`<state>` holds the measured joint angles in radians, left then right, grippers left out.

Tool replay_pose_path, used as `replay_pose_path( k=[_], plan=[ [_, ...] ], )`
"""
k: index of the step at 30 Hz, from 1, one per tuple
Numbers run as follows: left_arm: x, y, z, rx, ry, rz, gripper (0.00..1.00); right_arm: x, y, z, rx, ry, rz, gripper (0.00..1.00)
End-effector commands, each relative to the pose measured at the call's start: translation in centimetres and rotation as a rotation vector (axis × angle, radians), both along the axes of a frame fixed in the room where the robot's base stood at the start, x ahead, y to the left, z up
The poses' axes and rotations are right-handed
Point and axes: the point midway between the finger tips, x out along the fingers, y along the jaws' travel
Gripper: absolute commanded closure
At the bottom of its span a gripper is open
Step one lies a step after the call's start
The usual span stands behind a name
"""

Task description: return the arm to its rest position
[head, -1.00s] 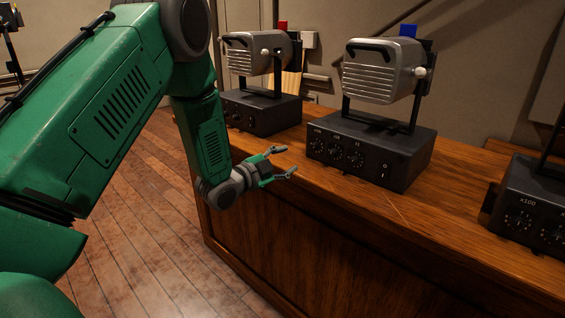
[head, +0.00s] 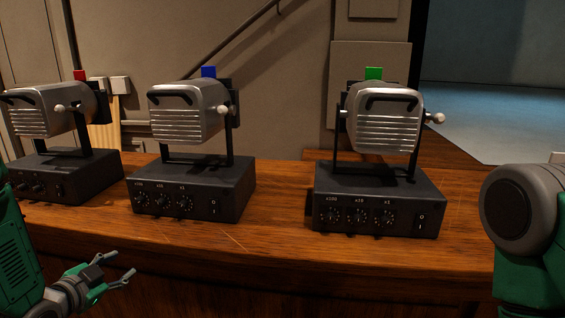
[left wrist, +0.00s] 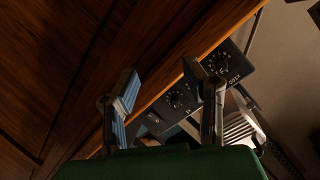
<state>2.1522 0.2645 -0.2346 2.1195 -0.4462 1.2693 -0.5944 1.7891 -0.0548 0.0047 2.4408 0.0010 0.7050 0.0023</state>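My left gripper (head: 128,264) is at the lower left of the head view, in front of the desk's front edge, below the blue-tagged lamp. Its two fingers are apart with nothing between them. The left wrist view also shows the spread fingers (left wrist: 162,68), with the desk edge and a dialled black box (left wrist: 178,95) beyond them. My right arm (head: 520,215) shows only in part at the right edge of the head view. Its gripper is not visible.
Three grey lamps on black dialled boxes stand along the wooden desk (head: 275,235): red-tagged (head: 55,112), blue-tagged (head: 190,110) and green-tagged (head: 383,115). The desk's front strip is clear. A stair rail (head: 225,45) runs along the wall behind.

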Motion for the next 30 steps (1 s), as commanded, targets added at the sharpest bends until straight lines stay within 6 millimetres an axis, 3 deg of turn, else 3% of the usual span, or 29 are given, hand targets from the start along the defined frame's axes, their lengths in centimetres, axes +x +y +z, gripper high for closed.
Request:
replay_pose_path(
  k=[1,3,5,9,12,16,21,30],
  plan=[
    [-2.1,-1.9,-2.8,-0.055,0.123,0.021,0.60,0.0,0.0,0.7,0.000,0.000,0.000,0.60],
    [-5.5,-4.0,-6.6,-0.130,0.290,0.074,0.60,0.0,0.0,1.2,0.000,0.000,0.000,0.60],
    [-8.9,-5.6,-9.4,-0.187,0.429,0.127,0.60,0.0,0.0,1.6,0.000,0.000,0.000,0.60],
    [-17.8,-8.8,-14.4,-0.282,0.735,0.270,0.60,0.0,0.0,2.5,0.000,0.000,0.000,0.60],
    [-24.0,-10.4,-16.3,-0.318,0.919,0.379,0.60,0.0,0.0,3.1,0.000,0.000,0.000,0.60],
    [-30.2,-11.6,-17.2,-0.333,1.084,0.496,0.60,0.0,0.0,3.5,0.000,0.000,0.000,0.60],
    [-33.9,-12.3,-17.4,-0.335,1.178,0.571,0.60,0.0,0.0,3.7,0.000,0.000,0.000,0.60],
    [-34.1,-12.3,-17.4,-0.336,1.184,0.579,0.60,0.0,0.0,3.6,0.000,0.000,0.000,0.60]
  ],
)
